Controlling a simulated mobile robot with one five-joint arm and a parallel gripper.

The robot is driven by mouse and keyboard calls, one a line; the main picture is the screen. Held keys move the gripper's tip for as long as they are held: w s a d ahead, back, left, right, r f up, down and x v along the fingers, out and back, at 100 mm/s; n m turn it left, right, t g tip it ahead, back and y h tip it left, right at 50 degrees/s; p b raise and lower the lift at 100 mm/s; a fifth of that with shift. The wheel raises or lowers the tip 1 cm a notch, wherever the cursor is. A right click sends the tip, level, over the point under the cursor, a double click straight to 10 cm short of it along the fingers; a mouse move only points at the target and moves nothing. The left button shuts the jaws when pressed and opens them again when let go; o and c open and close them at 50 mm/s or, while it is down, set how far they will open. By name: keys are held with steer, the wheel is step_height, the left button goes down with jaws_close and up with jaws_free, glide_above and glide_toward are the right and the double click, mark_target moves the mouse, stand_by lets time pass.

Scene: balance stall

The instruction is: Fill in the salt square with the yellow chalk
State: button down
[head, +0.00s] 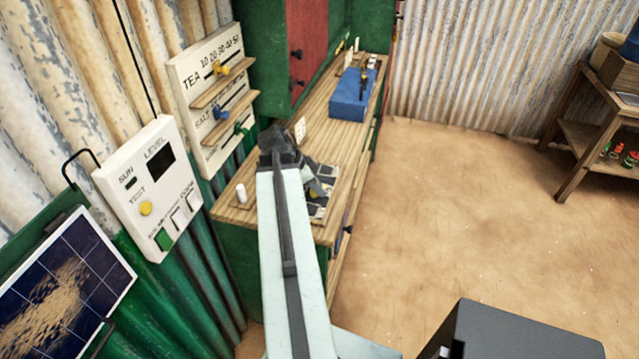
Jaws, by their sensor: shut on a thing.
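A dark board with pale squares (318,210) lies on the near end of the wooden counter; my arm covers part of it, and I cannot make out which square is salt. My gripper (318,188) is low over this board, small and partly hidden by my own arm. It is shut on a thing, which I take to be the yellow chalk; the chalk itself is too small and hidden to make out. A wall panel (190,72) at the upper left carries the words TEA and SALT, with yellow, blue and green knobs on its slots.
A short white cylinder (241,192) stands at the counter's left near corner. A blue box (350,103) sits farther back on the wooden counter (330,136). A white control box (152,188) hangs on the left wall. The floor to the right is clear, up to a shelf (575,150).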

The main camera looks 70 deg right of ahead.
step_height(320, 180, up, 6)
steer(key=p, duration=0.6)
step_height(320, 180, up, 3)
steer(key=p, duration=0.3)
stand_by(0.3)
